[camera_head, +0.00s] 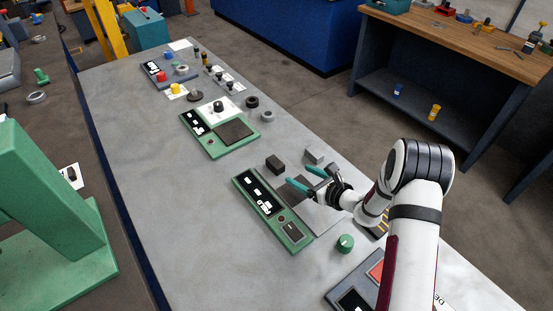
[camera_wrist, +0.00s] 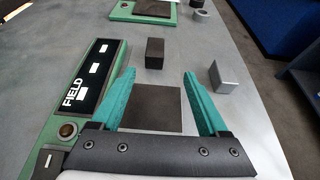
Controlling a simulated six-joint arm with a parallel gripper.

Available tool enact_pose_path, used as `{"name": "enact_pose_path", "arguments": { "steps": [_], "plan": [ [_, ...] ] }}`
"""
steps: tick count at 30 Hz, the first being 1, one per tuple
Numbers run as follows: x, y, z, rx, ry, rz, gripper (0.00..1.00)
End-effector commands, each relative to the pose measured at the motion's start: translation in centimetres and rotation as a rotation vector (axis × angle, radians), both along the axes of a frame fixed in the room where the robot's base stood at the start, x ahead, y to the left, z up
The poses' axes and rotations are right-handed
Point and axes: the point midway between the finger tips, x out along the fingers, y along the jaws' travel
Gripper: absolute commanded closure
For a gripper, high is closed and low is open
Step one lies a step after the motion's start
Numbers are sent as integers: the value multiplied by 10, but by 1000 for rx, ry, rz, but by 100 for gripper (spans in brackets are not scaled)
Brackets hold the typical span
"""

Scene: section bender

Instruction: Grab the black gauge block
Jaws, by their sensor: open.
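The black gauge block (camera_head: 275,165) stands on the grey bench top, beside the far end of a green-framed panel. In the wrist view the block (camera_wrist: 154,53) is upright just beyond the fingertips, roughly centred between them. My gripper (camera_head: 300,175) is open and empty, with teal fingers spread. In the wrist view my gripper (camera_wrist: 158,75) points toward the block, with a gap between the fingertips and it. Nothing hides the block in either view.
A silver block (camera_wrist: 225,77) stands to the right of the right finger; it also shows in the head view (camera_head: 313,155). A dark square plate (camera_wrist: 152,108) lies below the fingers. The panel marked FIELD (camera_wrist: 93,85) is at left. Bench surface around the black block is clear.

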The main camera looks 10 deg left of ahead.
Motion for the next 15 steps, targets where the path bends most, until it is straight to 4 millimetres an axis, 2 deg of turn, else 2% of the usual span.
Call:
{"name": "enact_pose_path", "arguments": {
  "steps": [3, 6, 10, 15],
  "plan": [
    [20, 24, -13, -1, 1, 5, 22],
    [33, 37, -20, 0, 0, 4, 22],
    [42, 49, -24, 0, 0, 4, 22],
    [61, 77, -31, 0, 0, 4, 22]
  ]
}}
